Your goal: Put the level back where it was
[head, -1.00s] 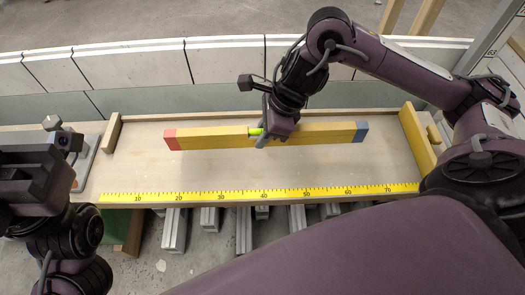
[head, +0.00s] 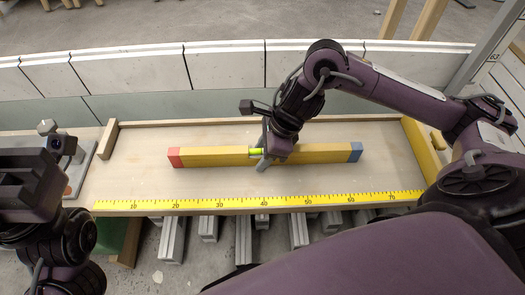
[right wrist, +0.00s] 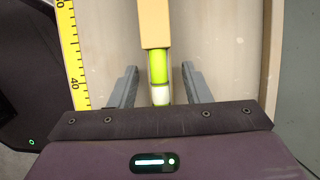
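The level is a long yellow bar (head: 210,157) with a red left end, a blue right end and a green vial near its middle. It lies lengthwise on the pale wooden board, behind the yellow ruler strip and roughly parallel to it. My right gripper (head: 263,158) is over the level's middle. In the right wrist view the two fingers of my right gripper (right wrist: 158,88) stand apart, one on each side of the level (right wrist: 154,25), with a gap on both sides. My left gripper (head: 25,172) is at the left edge, away from the level; its fingers are unclear.
The board (head: 140,180) has a yellow ruler strip (head: 300,200) along its front, a wooden stop (head: 108,137) at left and a yellow block (head: 418,140) at right. A grey plate with a metal fixture (head: 80,165) stands at far left. Pale blocks form a wall behind.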

